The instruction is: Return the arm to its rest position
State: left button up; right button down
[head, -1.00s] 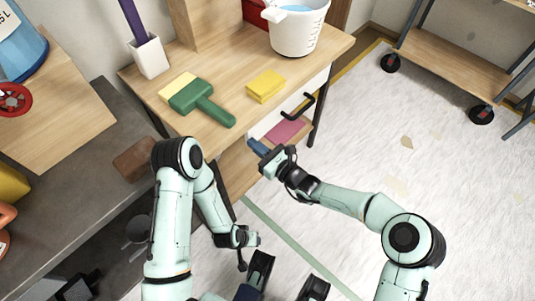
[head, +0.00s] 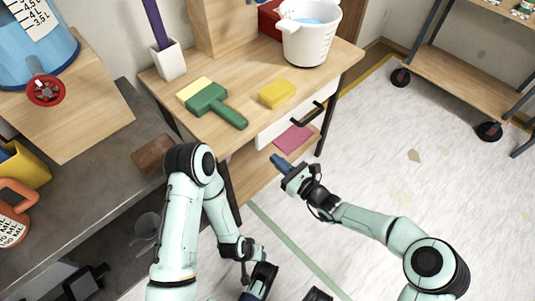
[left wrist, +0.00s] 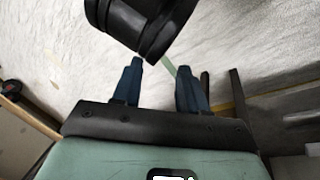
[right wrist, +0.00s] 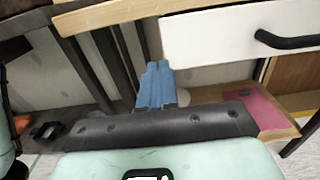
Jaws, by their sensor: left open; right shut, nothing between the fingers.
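My right gripper (head: 282,164) is in front of the wooden table, near its drawer and lower shelf, with blue fingers closed together and empty. In the right wrist view its fingers (right wrist: 157,86) point at the table's legs and the space under the drawer. My left arm is folded at the lower middle of the head view, and its gripper is hard to make out there. In the left wrist view the left gripper (left wrist: 157,85) has its two blue fingers apart with nothing between them. A black part of my own body lies just beyond them.
The wooden table (head: 240,85) holds a green-handled brush (head: 216,105), a yellow sponge (head: 278,93), a white bucket (head: 308,40) and a white holder (head: 170,62). A pink cloth (head: 293,139) lies on the shelf below. A wheeled cart (head: 460,75) stands right. The floor between is clear.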

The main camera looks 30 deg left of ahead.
pick_arm(q)
jog(key=shift+s+d+r+g+p, duration=0.25)
jog(key=shift+s+r+p, duration=0.15)
jog(key=shift+s, duration=0.15)
jog(key=shift+s+d+r+g+p, duration=0.25)
jog(key=shift+s+r, duration=0.15)
jog(key=shift+s, duration=0.15)
pick_arm(e)
jog(key=v, duration=0.7)
jog(key=shift+d+f, duration=0.15)
jog(key=shift+d, duration=0.2)
jog(key=shift+w, duration=0.15)
